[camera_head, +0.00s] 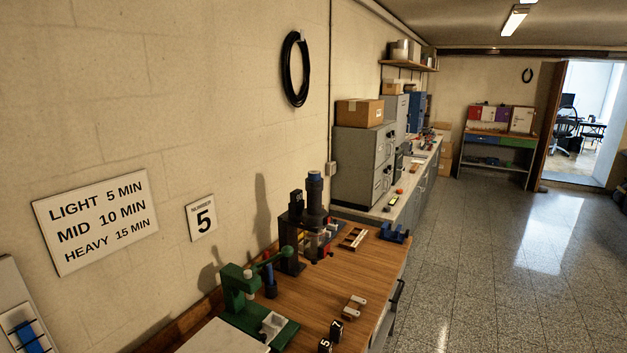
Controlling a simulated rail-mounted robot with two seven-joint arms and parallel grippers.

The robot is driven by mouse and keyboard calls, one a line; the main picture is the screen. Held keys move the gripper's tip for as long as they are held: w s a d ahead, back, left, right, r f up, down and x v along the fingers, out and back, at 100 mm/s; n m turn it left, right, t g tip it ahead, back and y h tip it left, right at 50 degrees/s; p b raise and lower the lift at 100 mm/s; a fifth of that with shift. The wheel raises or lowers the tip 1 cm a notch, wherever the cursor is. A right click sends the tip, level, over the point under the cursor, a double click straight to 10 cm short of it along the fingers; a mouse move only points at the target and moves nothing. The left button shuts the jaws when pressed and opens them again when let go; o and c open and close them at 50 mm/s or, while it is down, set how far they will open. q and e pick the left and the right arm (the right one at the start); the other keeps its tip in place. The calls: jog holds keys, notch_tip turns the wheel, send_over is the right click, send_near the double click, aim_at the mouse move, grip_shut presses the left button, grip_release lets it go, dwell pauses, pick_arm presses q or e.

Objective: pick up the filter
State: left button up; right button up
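I cannot pick out a filter with certainty in the head view. On the wooden workbench (340,289) stand a green hand press (240,292) and a tall black machine (292,240). A dark cylinder with a blue top (315,190) stands upright at the black machine. A small pale part (354,306) lies on the open bench top, and a pale wooden rack (353,238) lies farther back. Neither of my grippers is in view.
Dark number blocks (336,330) sit at the bench's front edge. A blue vise-like item (394,232) is at its far right corner. Grey cabinets (364,163) and a long counter (420,165) continue behind. The speckled floor (490,270) to the right is clear, up to an open doorway.

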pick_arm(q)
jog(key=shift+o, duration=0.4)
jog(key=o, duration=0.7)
